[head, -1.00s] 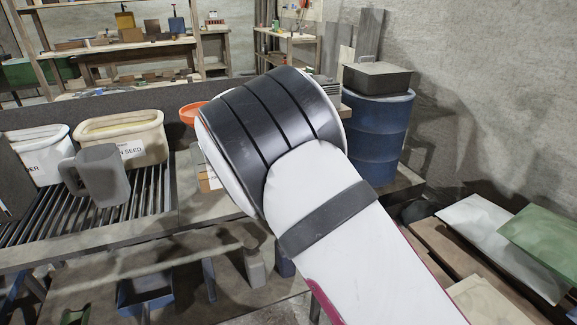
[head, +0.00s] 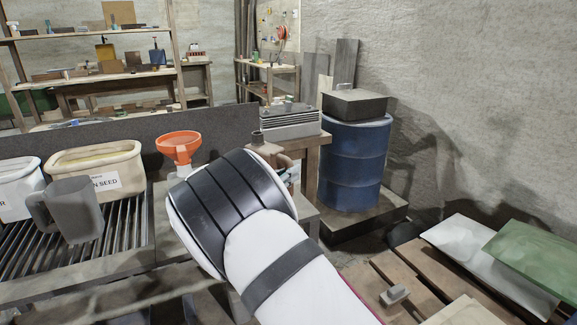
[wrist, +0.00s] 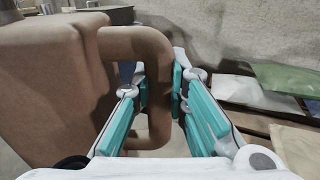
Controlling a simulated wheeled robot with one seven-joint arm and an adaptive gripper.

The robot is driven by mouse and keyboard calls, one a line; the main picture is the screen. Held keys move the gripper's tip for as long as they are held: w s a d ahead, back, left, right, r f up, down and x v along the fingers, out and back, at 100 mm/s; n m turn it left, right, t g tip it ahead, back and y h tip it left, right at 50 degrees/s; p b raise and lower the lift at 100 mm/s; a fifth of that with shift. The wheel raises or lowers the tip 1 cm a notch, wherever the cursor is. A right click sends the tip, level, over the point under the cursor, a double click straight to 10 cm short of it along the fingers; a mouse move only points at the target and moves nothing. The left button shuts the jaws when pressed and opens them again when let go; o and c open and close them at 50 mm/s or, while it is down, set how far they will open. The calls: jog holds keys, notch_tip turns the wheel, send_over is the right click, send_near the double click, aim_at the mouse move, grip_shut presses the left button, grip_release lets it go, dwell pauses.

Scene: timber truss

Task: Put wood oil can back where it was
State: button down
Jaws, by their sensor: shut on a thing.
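The wood oil can (wrist: 48,95), a brown can with a thick loop handle, fills the left of the wrist view. My gripper (wrist: 157,85) is shut on that handle, with one teal-padded finger on either side of it. In the head view only a small brown part of the can (head: 284,159) shows past my arm, near the end of the bench. The can's base and what is under it are hidden there.
An orange funnel (head: 179,147) stands on the bench left of my arm. A grey jug (head: 74,211) and a cream seed tub (head: 97,166) are further left. A blue barrel (head: 353,165) stands behind on the right. Bags (head: 482,253) lie at the right.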

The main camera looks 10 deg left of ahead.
jog(key=shift+f, duration=0.1)
dwell(0.3)
jog(key=c, duration=1.6)
grip_release()
jog(key=shift+f, duration=0.1)
